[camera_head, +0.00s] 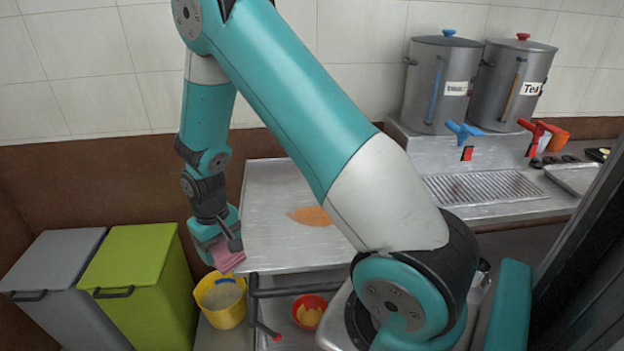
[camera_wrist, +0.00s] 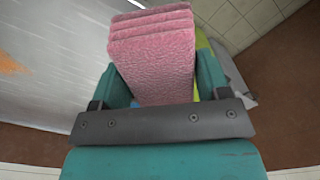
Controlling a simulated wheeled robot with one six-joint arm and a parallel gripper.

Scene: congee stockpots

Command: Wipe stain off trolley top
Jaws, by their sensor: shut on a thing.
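My gripper (camera_head: 222,245) is shut on a folded pink cloth (camera_head: 229,258). In the wrist view the cloth (camera_wrist: 155,55) sits between the two fingers, with several folded layers showing. The gripper hangs just left of the trolley top (camera_head: 272,190), above a yellow bucket (camera_head: 221,302) with greyish contents. An orange-brown stain (camera_head: 311,216) lies on the metal trolley top, right of the gripper and apart from the cloth. Part of the trolley top is hidden behind my arm. The stain (camera_wrist: 12,65) also shows at the left edge of the wrist view.
A green bin (camera_head: 140,285) and a grey bin (camera_head: 60,290) stand left of the bucket. A red bowl (camera_head: 310,311) sits on the trolley's lower level, below a dark handle bar (camera_head: 300,291). Two metal urns (camera_head: 437,90) stand on the counter at the right.

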